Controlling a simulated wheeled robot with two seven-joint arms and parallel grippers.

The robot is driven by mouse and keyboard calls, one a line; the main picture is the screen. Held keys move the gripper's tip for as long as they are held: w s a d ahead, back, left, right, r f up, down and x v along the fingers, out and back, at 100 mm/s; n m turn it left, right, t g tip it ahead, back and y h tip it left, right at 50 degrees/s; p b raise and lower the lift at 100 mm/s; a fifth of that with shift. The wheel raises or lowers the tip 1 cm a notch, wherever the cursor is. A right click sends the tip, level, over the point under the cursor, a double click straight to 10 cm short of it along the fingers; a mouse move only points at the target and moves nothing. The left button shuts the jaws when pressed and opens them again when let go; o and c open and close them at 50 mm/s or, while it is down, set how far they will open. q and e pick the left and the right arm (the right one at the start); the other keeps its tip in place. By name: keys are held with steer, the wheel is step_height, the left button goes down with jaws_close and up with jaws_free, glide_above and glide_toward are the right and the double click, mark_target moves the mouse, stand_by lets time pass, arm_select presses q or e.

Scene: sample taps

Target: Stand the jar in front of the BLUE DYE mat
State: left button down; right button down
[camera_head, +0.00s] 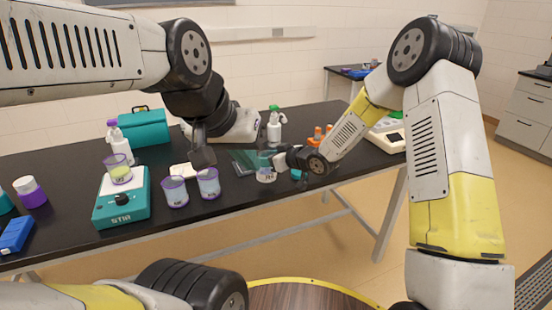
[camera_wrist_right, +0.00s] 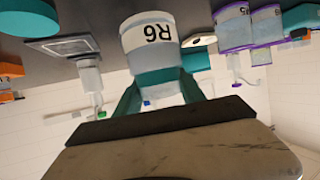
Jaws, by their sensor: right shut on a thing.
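The jar is white and pale with a label reading R6 (camera_head: 266,175), near the front edge of the black table in the head view. In the right wrist view the jar (camera_wrist_right: 150,38) appears upside down, between the teal fingers. My right gripper (camera_head: 268,160) is shut on it; I cannot tell whether its base touches the table. My left gripper (camera_head: 203,156) hangs above the table, left of the jar, behind two purple-rimmed beakers; its finger opening is unclear. No mat lettering reading BLUE DYE is legible.
Purple-rimmed beakers (camera_head: 175,192) and (camera_head: 208,183) stand left of the jar. A teal stirrer (camera_head: 122,208) with a beaker on it is farther left. A green-capped bottle (camera_head: 274,128) and orange items (camera_head: 318,135) stand behind. The table's front edge (camera_head: 230,211) is close.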

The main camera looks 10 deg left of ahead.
steer(key=shift+w+a+f, duration=0.1)
steer(key=shift+w+a, duration=0.05)
steer(key=shift+w, duration=0.75)
steer(key=shift+f, duration=1.7)
steer(key=shift+f, duration=0.2)
steer(key=c, duration=0.7)
jaws_free()
